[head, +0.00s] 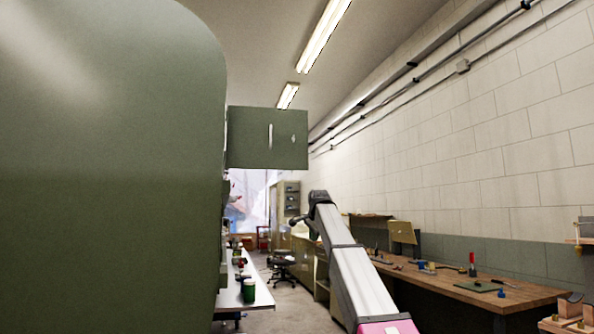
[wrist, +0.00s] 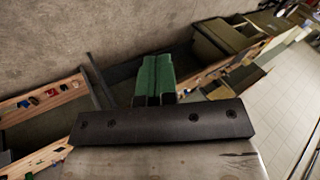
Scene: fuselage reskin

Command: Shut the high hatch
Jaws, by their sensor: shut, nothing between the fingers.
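The high hatch (head: 267,138) is a flat green-grey panel in the head view. It stands out to the right from the edge of the large curved green fuselage skin (head: 110,170), and looks swung open. A pale upright slot or handle and a small diamond-shaped mark show on its face. My gripper (wrist: 156,62) shows in the wrist view as two green fingers pressed together with nothing between them. In the head view my arm rises from the lower right to a dark joint below and right of the hatch, apart from it. The hatch does not show in the wrist view.
A long wooden workbench (head: 450,284) with tools runs along the right wall. A narrow white table (head: 240,281) with a green can (head: 249,290) stands by the fuselage. A black stool (head: 281,265) is in the aisle between them. The air right of the hatch looks clear.

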